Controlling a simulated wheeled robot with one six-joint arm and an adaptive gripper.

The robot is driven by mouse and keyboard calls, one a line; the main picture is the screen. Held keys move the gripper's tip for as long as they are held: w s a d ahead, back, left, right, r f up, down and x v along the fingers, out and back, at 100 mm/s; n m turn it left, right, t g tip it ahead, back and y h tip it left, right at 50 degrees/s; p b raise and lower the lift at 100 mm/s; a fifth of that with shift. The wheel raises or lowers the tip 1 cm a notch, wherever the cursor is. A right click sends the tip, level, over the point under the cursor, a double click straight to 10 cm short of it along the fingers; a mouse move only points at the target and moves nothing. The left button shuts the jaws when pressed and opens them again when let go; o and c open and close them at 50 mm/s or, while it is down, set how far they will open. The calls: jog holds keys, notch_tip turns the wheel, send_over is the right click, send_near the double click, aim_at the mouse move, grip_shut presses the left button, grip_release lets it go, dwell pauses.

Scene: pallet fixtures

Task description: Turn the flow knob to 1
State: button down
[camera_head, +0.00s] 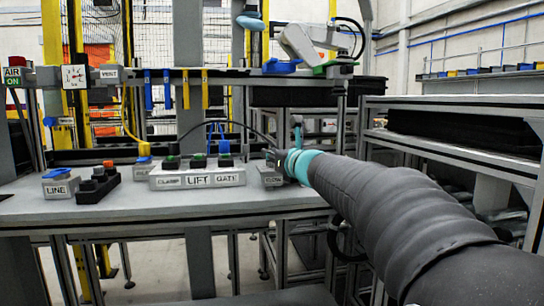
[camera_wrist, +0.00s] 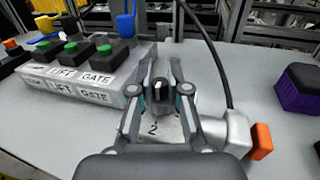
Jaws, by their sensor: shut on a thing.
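The flow knob (camera_wrist: 160,88) is a small dark knob with a pale mark, on top of a grey box (camera_wrist: 174,128) on the table. My gripper (camera_wrist: 159,86) comes at it from above, and its two fingers are closed on the knob's sides. A "2" shows on the box face below the knob; other scale marks are hidden by the fingers. In the head view, the flow box (camera_head: 270,177) stands at the right of the table, and my arm hides most of it and the knob.
Left of the flow box stands a panel (camera_head: 197,179) with CLAMP, LIFT and GATE buttons. A LINE box (camera_head: 61,189) sits farther left. In the wrist view, a black cable rises behind the knob, an orange part (camera_wrist: 261,141) is at its right, and a purple-black block (camera_wrist: 298,89) lies beyond.

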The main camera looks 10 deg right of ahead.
jog(key=shift+a+f+h+b, duration=0.1)
jog(key=shift+h+b, duration=0.2)
jog(key=m+h+b, duration=0.3)
jog(key=h+b, duration=0.2)
jog(key=shift+a+f+m+t, duration=0.1)
jog(key=shift+f+m+t, duration=0.05)
jog(key=shift+m+t, duration=0.25)
jog(key=m+h+b, duration=0.1)
jog(key=h, duration=0.1)
jog(key=m+h+b, duration=0.1)
jog(key=m+h, duration=0.1)
jog(key=h, duration=0.1)
jog(key=shift+r+g, duration=0.2)
jog(key=shift+g, duration=0.2)
jog(key=m+g+h, duration=0.1)
jog(key=h, duration=0.1)
jog(key=m+g+h, duration=0.1)
jog(key=m+h, duration=0.1)
jog(key=h, duration=0.1)
jog(key=shift+w+r+m, duration=0.1)
jog(key=shift+r+m, duration=0.1)
jog(key=shift+m, duration=0.1)
jog(key=shift+m+g+h+p, duration=1.2)
jog(key=shift+m+g+h, duration=0.4)
jog(key=shift+g+h, duration=0.25)
jog(key=shift+d+g, duration=0.2)
jog(key=shift+g, duration=0.15)
jog(key=c, duration=1.1)
grip_release()
jog(key=shift+f, duration=0.1)
